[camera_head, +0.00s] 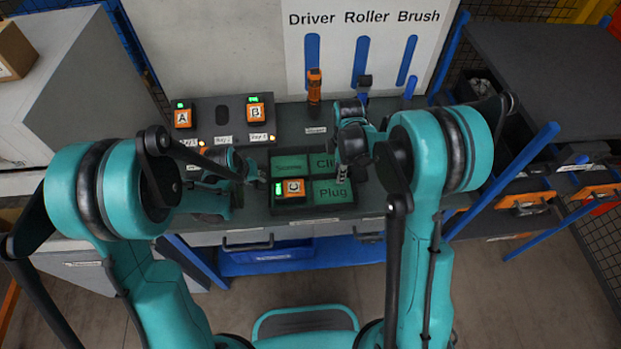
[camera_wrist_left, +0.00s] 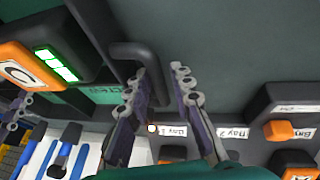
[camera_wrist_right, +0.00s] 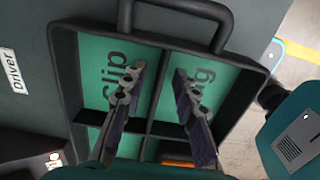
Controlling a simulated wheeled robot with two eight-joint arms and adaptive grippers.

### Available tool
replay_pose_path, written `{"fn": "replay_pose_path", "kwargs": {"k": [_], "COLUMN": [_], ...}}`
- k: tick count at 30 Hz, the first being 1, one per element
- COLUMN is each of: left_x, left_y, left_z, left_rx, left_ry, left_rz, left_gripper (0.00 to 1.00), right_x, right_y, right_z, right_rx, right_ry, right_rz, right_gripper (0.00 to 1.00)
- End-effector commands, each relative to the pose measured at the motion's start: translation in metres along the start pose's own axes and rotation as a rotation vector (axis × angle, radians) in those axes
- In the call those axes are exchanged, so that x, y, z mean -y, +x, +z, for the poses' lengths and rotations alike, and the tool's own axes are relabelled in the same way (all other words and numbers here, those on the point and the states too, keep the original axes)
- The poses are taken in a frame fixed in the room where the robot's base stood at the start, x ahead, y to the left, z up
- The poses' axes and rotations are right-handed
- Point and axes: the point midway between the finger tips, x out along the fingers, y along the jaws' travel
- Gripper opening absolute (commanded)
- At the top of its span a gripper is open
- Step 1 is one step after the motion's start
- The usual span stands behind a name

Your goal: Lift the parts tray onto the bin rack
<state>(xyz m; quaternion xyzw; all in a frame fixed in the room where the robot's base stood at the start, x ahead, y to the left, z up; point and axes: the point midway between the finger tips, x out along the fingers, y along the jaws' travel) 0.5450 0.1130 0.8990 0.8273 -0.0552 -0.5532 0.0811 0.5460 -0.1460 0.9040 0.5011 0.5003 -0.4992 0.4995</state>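The dark parts tray (camera_head: 318,211) sits on the workbench, with green compartments labelled Clip and Plug and an orange block marked C (camera_head: 290,188) at its front left. My left gripper (camera_head: 262,182) is open beside the tray's left side. In the left wrist view the fingers (camera_wrist_left: 158,72) are apart, close to the tray's black handle (camera_wrist_left: 142,65), not closed on it. My right gripper (camera_head: 341,182) is open over the tray's right part. In the right wrist view its fingers (camera_wrist_right: 159,72) are apart above Clip and Plug, short of the other handle (camera_wrist_right: 185,8).
What looks like the bin rack, with orange-fronted bins (camera_head: 527,201) and blue rails (camera_head: 505,178), stands to the right. Blocks A (camera_head: 183,117) and B (camera_head: 255,109) sit in a charger behind. A driver (camera_head: 314,86) stands at the back. The floor is clear at right front.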

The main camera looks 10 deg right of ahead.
Motion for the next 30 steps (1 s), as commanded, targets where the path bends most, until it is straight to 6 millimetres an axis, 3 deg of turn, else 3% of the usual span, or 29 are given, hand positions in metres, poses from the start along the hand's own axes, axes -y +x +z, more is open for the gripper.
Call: {"fn": "replay_pose_path", "kwargs": {"k": [10, 13, 14, 30], "left_x": [-0.0001, -0.0001, -0.0001, -0.0009], "left_y": [0.0027, 0.0027, 0.0027, -0.0011], "left_z": [0.0002, 0.0002, 0.0001, -0.0015], "left_rx": [0.0, 0.0, 0.0, 0.0], "left_ry": [0.0, 0.0, 0.0, 0.0], "left_rz": [0.0, 0.0, 0.0, 0.0], "left_gripper": [0.22, 0.0, 0.0, 0.0], "right_x": [0.0002, 0.0002, 0.0002, 0.0002], "right_y": [0.0028, 0.0027, 0.0027, -0.0015], "right_z": [0.0, 0.0, 0.0, 0.0], "right_rx": [0.0, 0.0, 0.0, 0.0], "right_ry": [0.0, 0.0, 0.0, 0.0], "right_rz": [0.0, 0.0, 0.0, 0.0], "right_gripper": [0.29, 0.06, 0.0, 0.0]}}
